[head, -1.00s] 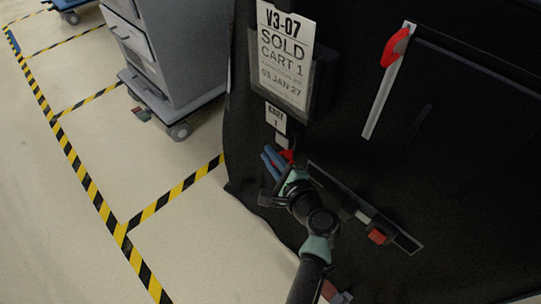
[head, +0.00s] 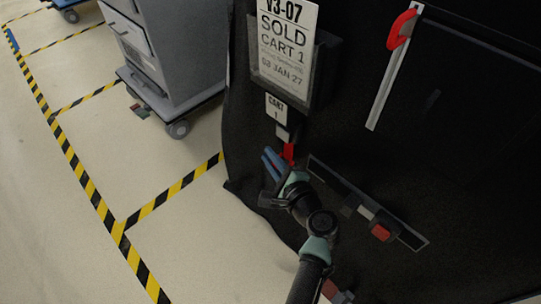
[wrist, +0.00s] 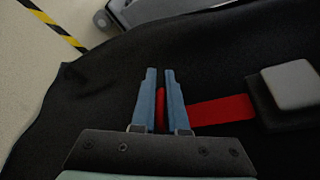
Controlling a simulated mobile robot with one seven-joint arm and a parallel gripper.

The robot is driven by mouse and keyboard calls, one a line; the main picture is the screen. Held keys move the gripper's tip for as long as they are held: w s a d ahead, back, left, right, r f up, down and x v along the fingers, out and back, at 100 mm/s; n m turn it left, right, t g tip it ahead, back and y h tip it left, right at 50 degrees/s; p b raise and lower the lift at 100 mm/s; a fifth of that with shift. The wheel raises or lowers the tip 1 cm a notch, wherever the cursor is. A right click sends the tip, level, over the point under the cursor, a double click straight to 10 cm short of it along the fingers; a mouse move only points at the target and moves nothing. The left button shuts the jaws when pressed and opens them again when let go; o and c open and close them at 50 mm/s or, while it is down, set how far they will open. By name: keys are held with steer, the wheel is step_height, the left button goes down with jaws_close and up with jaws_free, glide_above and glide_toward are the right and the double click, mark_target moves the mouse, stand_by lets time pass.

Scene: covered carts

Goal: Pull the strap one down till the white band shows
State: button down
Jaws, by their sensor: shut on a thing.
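The strap is a red band (head: 289,153) that hangs from a small grey and black buckle (head: 284,133) below the CART 1 tag (head: 277,107) on the black-covered cart. My gripper (head: 269,156) is just below and left of the buckle, with blue fingers. In the wrist view, my gripper (wrist: 160,74) is shut on the red strap (wrist: 222,111), which runs from between the fingers right to the grey-topped buckle (wrist: 290,85). The visible length of strap is plain red. The part between the fingers is mostly hidden.
The black cover (head: 470,180) fills the right side. It carries a SOLD sign (head: 284,45), an upper strip with a red slider (head: 401,28) and a lower strip with a red slider (head: 381,231). A grey cart (head: 175,60) stands back left.

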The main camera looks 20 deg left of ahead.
step_height(320, 180, down, 8)
steer(key=b, duration=0.5)
steer(key=shift+f, duration=0.15)
steer(key=c, duration=1)
jaws_free()
steer(key=shift+o, duration=0.4)
steer(key=p+v, duration=0.5)
steer(key=v, duration=0.8)
